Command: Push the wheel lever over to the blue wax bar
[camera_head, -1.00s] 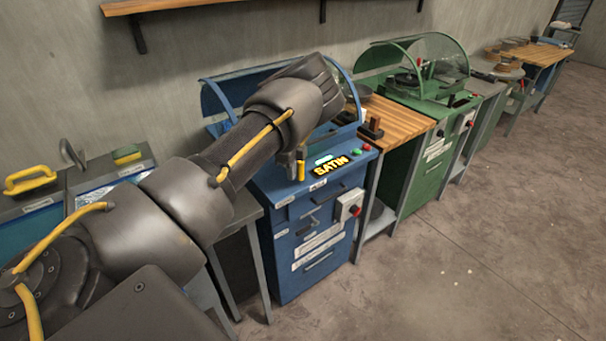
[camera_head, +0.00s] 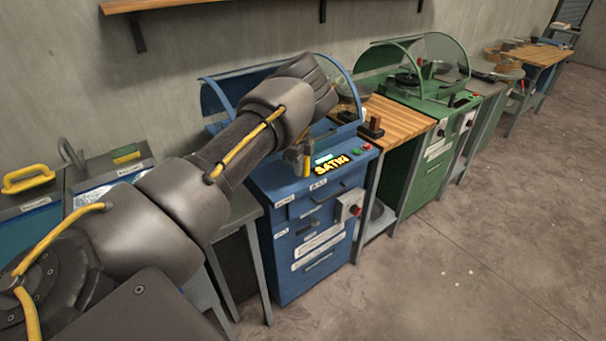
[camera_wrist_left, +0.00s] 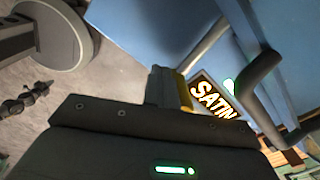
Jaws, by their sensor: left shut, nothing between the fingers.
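My left gripper (camera_head: 301,162) is at the front top edge of the blue machine (camera_head: 292,232), just left of its lit SATIN sign (camera_head: 331,166). Its grey and yellow fingers are together with nothing between them. In the left wrist view, the fingers (camera_wrist_left: 171,88) are close to the SATIN sign (camera_wrist_left: 212,99). A dark curved bar (camera_wrist_left: 262,72) stands beyond the sign; I cannot tell whether it is the wheel lever. I cannot make out the blue wax bar; my forearm and wrist hide much of the machine's top. My right gripper is not in view.
A wooden bench (camera_head: 400,117) with a dark reddish block stands right of the blue machine, then a green machine (camera_head: 430,165). Tanks with a yellow handle (camera_head: 31,179) stand at the left. The floor at the right (camera_head: 480,260) is clear.

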